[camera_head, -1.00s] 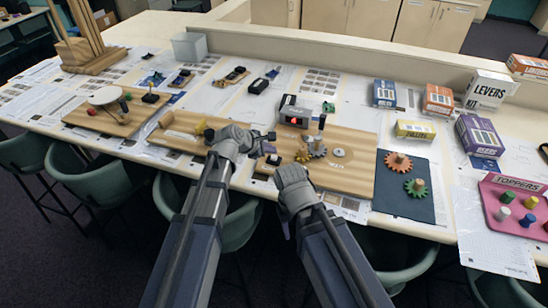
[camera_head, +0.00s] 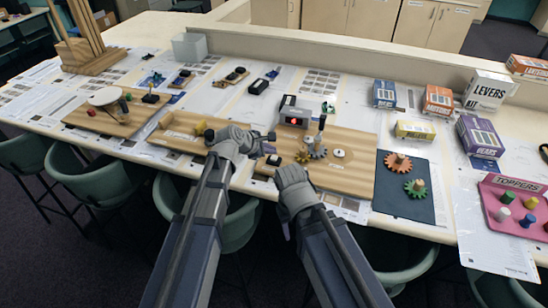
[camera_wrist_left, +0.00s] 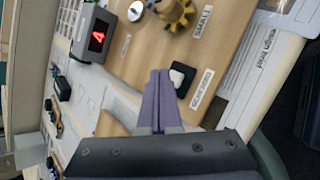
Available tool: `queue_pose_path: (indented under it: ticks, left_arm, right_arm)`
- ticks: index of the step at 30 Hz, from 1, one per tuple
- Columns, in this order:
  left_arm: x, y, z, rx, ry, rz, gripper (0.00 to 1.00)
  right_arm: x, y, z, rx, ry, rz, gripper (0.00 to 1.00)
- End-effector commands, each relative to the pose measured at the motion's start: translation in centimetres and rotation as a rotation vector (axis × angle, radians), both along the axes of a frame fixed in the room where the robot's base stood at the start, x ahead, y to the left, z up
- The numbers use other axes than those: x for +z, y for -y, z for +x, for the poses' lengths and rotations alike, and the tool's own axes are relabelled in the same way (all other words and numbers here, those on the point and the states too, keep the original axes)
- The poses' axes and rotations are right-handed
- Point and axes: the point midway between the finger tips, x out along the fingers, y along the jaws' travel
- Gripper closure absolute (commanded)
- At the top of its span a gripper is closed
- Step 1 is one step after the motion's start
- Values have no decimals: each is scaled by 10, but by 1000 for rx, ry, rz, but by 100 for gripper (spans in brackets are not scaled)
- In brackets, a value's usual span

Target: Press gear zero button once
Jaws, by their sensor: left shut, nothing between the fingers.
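The gear zero button (camera_wrist_left: 180,78) is a small black block with a white cap, at the edge of a wooden board beside a printed label (camera_wrist_left: 201,89) in the left wrist view. The grey display box (camera_wrist_left: 97,36) shows a red digit, like a 4. My right gripper (camera_head: 286,226) hangs low at the board's front edge; its jaws are unclear.
The wooden board (camera_head: 350,180) carries gears (camera_head: 317,151) and a dark upright handle. A dark mat (camera_head: 404,203) with two gears lies to its right. Several boxes and a pink toppers tray (camera_head: 515,190) stand further right. Green chairs line the table front.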

Motion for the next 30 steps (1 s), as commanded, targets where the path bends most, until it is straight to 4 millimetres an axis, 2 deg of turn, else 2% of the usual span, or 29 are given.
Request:
queue_pose_path:
  ticks: [30]
  left_arm:
    - [-8,0,0,0,0,0,100]
  right_arm:
    - [-8,0,0,0,0,0,50]
